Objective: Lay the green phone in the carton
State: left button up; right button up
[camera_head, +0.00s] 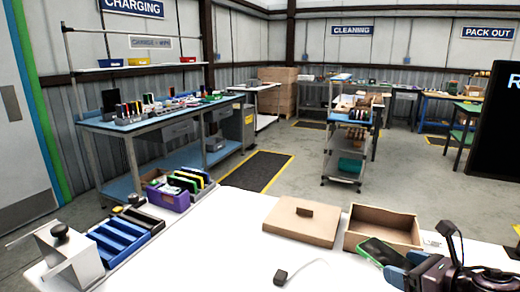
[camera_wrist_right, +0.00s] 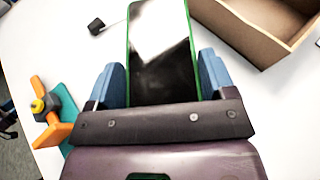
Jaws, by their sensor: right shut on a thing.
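The green phone (camera_head: 373,250) has a dark, glossy screen and a green edge. My right gripper (camera_head: 392,268) is shut on it, near the front right of the white table. In the right wrist view the phone (camera_wrist_right: 163,52) sticks out forward between the two blue fingers (camera_wrist_right: 163,85), screen towards the camera. The open brown carton (camera_head: 384,226) stands just beyond the phone and looks empty. In the right wrist view the carton (camera_wrist_right: 262,28) lies at the upper right, apart from the phone. My left gripper is not in view.
A brown carton lid (camera_head: 302,220) lies left of the carton. A small black plug (camera_head: 281,276) with a cable lies in front. A blue tray (camera_head: 122,240) and purple bin (camera_head: 168,198) stand left. An orange-and-teal item (camera_wrist_right: 52,112) is beside my right gripper. The table's middle is mostly clear.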

jog(key=s+a+f+m+h, duration=0.1)
jog(key=a, duration=0.3)
jog(key=s+a+f+m+t+h, duration=0.1)
jog(key=a+m+h, duration=0.1)
jog(key=a, duration=0.2)
jog(key=s+a+f+m+h, duration=0.1)
jog(key=a+f+h, duration=0.1)
jog(key=a, duration=0.2)
jog(key=shift+s, duration=0.1)
jog(key=shift+s+a+f+m, duration=0.1)
jog(key=shift+s+a+m, duration=0.3)
jog(key=shift+s+a, duration=0.15)
